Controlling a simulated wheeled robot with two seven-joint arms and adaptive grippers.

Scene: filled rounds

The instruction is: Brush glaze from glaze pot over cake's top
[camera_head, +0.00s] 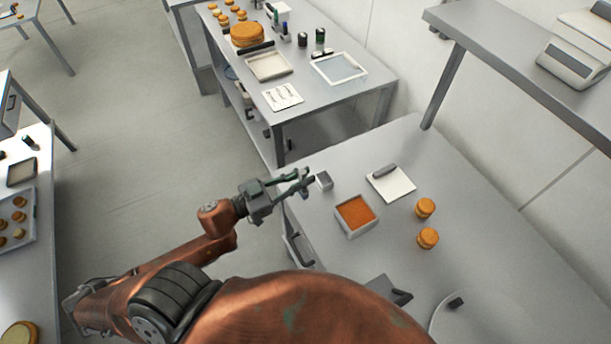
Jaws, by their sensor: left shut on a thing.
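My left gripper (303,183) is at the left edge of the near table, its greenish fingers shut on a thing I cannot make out. A small grey block-like container (323,180) sits just right of the fingertips. A square pale pan (358,234) with a flat orange filling stands on the same table; whether it is the glaze pot is unclear. Two small round golden cakes (425,208) stand right of it. A larger round cake (246,35) stands on the far table. I cannot make out a brush. My right gripper is not in view.
On the near table (500,260), a white board (391,185) carries a grey object, and a round plate (440,322) lies at the front. The far table holds a tray (268,66), a clear-bottomed frame (339,69) and dark jars.

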